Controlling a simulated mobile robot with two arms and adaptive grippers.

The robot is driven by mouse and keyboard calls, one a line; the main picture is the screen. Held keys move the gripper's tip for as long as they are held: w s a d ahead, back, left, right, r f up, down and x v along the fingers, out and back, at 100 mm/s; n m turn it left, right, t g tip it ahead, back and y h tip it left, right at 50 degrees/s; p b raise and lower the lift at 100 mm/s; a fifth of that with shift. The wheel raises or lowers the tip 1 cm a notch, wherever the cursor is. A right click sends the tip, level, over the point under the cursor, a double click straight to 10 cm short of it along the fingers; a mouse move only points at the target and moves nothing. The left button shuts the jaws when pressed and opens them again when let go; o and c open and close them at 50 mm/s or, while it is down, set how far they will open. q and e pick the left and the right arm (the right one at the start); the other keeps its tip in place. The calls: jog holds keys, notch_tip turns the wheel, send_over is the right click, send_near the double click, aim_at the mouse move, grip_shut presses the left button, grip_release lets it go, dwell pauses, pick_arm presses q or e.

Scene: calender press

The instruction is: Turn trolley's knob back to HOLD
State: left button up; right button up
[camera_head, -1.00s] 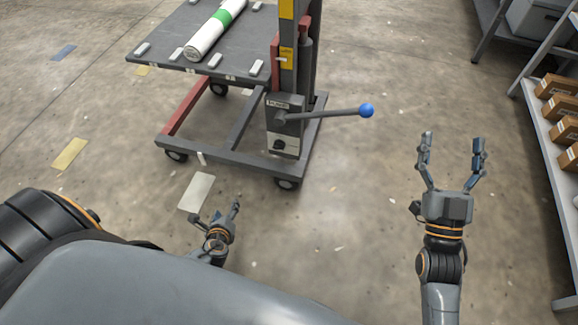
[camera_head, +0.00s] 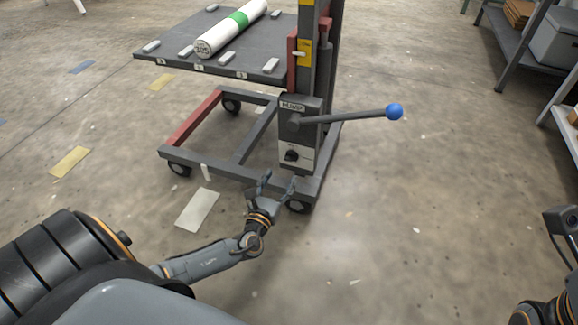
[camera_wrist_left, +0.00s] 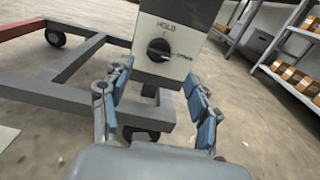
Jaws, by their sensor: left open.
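The trolley (camera_head: 232,182) stands ahead, with a grey column and a pump box (camera_head: 297,108) on it. The black knob (camera_head: 291,155) sits on a white plate low on this box. In the left wrist view the knob (camera_wrist_left: 159,50) has HOLD printed above it and another label, partly unreadable, to its right. Its light pointer mark seems turned toward the right label. My left gripper (camera_head: 279,180) is open and empty, just below and in front of the knob, apart from it. Its blue-padded fingers (camera_wrist_left: 161,95) show below the knob plate. My right gripper is out of the head view; only part of that arm shows at the right edge.
A pump lever with a blue ball (camera_head: 394,112) sticks out right of the column. A white roll with a green band (camera_head: 232,27) lies on the trolley's platform (camera_head: 185,55). Shelves (camera_head: 520,45) stand at the right. The floor between is clear.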

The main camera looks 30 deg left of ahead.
aim_at(290, 160)
pick_arm(q)
jog(key=b+x, duration=0.2)
jog(key=x, duration=0.5)
jog(key=shift+w+a, duration=0.1)
jog(key=shift+w, duration=0.25)
jog(key=shift+f, duration=0.1)
jog(key=c, duration=1.2)
